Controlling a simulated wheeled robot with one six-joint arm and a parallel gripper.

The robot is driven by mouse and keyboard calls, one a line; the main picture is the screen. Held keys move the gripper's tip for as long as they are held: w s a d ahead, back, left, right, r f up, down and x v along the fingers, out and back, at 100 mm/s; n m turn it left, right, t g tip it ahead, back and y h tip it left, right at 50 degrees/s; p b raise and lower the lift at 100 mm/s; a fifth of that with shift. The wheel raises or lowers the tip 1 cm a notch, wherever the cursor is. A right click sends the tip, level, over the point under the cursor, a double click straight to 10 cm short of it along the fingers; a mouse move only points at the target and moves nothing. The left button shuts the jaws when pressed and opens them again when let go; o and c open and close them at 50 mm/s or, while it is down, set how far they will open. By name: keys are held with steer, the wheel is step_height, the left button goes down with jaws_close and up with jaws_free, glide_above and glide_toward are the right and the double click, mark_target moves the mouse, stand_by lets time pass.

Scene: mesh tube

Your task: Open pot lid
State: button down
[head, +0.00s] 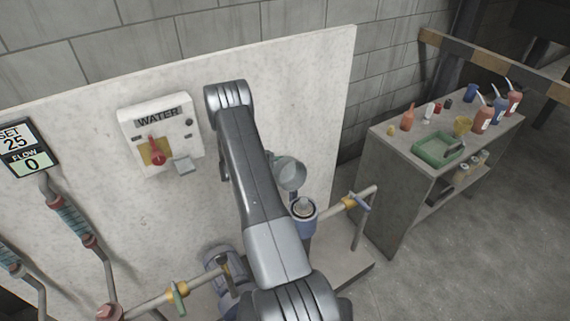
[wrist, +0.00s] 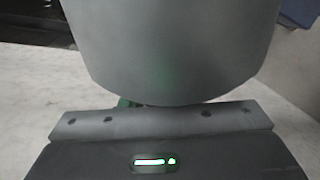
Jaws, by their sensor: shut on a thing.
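The blue pot (head: 303,212) stands upright just right of my forearm, its top uncovered with something pale inside. A grey round lid (head: 290,172) is tilted up behind and above the pot, partly hidden by my arm. In the wrist view a smooth grey curved surface, apparently the lid (wrist: 175,50), fills the upper middle, close to the camera. My gripper (wrist: 160,118) shows as a dark bar at the bottom of the wrist view and is shut on the lid. Its fingertips are hidden there, and my arm hides the gripper in the head view.
A pale panel with a WATER switch box (head: 160,135) stands behind my arm. A workbench (head: 385,165) with bottles and a green tray (head: 438,150) is at right. Floor right of it is clear.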

steer(key=shift+f, duration=0.1)
stand_by(0.4)
steer(key=c, duration=1.1)
jaws_free()
step_height(320, 180, up, 10)
steer(key=b, duration=0.1)
steer(key=shift+b, duration=0.4)
